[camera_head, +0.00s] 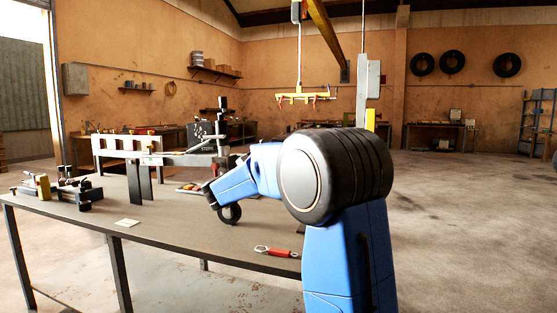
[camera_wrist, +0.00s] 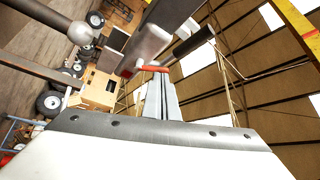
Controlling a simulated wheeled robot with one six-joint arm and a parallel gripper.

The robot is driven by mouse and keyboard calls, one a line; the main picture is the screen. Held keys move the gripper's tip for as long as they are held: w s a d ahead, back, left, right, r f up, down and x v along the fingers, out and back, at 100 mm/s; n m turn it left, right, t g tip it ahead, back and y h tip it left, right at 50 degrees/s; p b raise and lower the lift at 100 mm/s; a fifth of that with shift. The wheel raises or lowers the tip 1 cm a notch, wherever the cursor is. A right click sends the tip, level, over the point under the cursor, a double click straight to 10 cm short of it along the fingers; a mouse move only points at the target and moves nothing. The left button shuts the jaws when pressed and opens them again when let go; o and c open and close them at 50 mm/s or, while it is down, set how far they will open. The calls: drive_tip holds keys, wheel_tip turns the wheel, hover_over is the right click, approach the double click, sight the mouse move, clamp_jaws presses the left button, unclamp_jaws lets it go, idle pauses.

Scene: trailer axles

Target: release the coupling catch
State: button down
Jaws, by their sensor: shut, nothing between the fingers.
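The coupling (camera_head: 205,140) sits at the end of a grey bar on a stand on the workbench, partly behind my arm in the head view. In the wrist view a grey metal body (camera_wrist: 148,45), which looks like part of the coupling, is ahead of my gripper (camera_wrist: 160,84). A small orange-red piece (camera_wrist: 153,68) lies right at the fingertips; I cannot tell whether it is the catch or whether they touch. A ball-ended shaft (camera_wrist: 80,32) is at upper left. My gripper is shut and empty. The head view does not show its fingertips clearly.
The workbench (camera_head: 170,222) also carries a red-handled tool (camera_head: 276,252) near its front edge, a small white card (camera_head: 127,222) and a clamp-like fixture (camera_head: 60,190) at left. The floor at right is open.

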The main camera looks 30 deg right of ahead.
drive_tip(key=v, duration=2)
drive_tip(key=shift+s+a+f, duration=0.2)
drive_tip(key=shift+a+f, duration=0.05)
drive_tip(key=shift+f, duration=0.15)
drive_tip(key=shift+r, duration=0.1)
